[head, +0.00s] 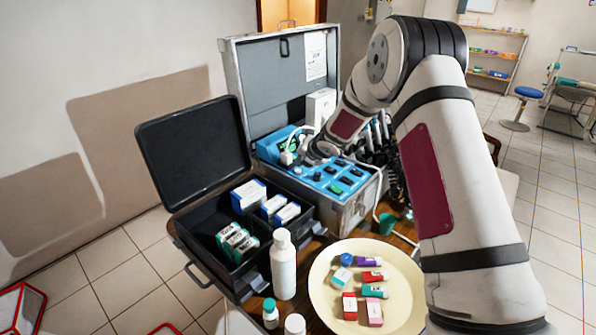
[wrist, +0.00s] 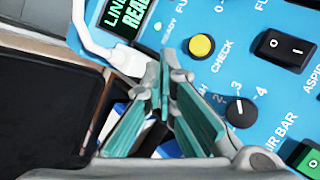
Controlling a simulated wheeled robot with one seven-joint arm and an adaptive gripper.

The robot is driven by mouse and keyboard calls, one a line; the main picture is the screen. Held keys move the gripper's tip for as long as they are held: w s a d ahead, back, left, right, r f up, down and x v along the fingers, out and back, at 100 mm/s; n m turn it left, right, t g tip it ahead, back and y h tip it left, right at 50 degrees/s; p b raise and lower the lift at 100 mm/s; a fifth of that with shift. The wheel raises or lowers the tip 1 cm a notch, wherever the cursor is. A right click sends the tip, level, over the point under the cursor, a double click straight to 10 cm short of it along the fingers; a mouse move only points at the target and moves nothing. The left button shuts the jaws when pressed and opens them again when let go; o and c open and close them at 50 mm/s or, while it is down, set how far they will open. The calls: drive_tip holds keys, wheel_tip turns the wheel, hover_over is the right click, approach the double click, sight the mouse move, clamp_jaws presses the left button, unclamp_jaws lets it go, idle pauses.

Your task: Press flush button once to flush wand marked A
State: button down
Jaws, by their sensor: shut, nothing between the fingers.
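The blue control panel (head: 328,177) sits in the open grey case and fills much of the wrist view (wrist: 222,72). It carries a round yellow button (wrist: 201,46) near the printed word CHECK, a black rotary knob (wrist: 240,112) and a black rocker switch (wrist: 285,52). My gripper (wrist: 158,84) is shut and empty, with its tips over the panel's edge, below and left of the yellow button in the picture. I cannot read a flush label. Several wands (head: 377,134) stand at the case's right side; their letters are not readable.
A green display (wrist: 125,17) and a white tube (wrist: 92,38) lie close to my gripper. The open black case (head: 205,212) with boxes stands to the left. A white bottle (head: 283,265) and a cream plate (head: 400,305) with small boxes and tubes stand in front.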

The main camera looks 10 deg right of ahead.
drive_tip(key=shift+f+b, duration=0.35)
drive_tip(key=shift+f, duration=0.1)
drive_tip(key=shift+f+b, duration=0.3)
drive_tip(key=shift+f, duration=0.15)
idle(0.7)
idle(0.3)
drive_tip(key=shift+r+p, duration=0.35)
drive_tip(key=shift+r, duration=0.5)
drive_tip(key=shift+s+r+p, duration=0.1)
drive_tip(key=shift+r+p, duration=1.3)
drive_tip(key=shift+r, duration=1.15)
drive_tip(key=shift+d+r, duration=0.1)
